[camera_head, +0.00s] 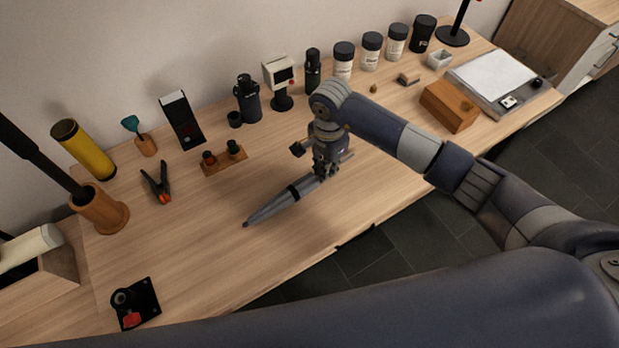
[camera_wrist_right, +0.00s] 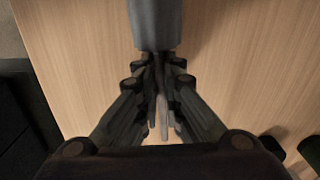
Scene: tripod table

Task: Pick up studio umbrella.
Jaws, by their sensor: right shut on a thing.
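The studio umbrella (camera_head: 270,210) is a folded grey cone with a dark band around it. It points toward the lower left over the middle of the table, and a thin end shows on the far side of my right gripper. My right gripper (camera_head: 324,172) is shut on the umbrella near its narrower upper-right part. In the right wrist view, the grey umbrella (camera_wrist_right: 156,24) runs in from the top to between the fingers (camera_wrist_right: 160,85). I cannot tell whether the umbrella touches the table or is just above it. My left gripper is not in view.
The wooden table (camera_head: 200,250) is clear around the umbrella. A clamp (camera_head: 157,183) and a small wooden rack (camera_head: 223,161) lie to the left. Several jars and bottles line the back wall. A wooden block (camera_head: 449,106) is at right; a black-and-red item (camera_head: 135,303) is at front left.

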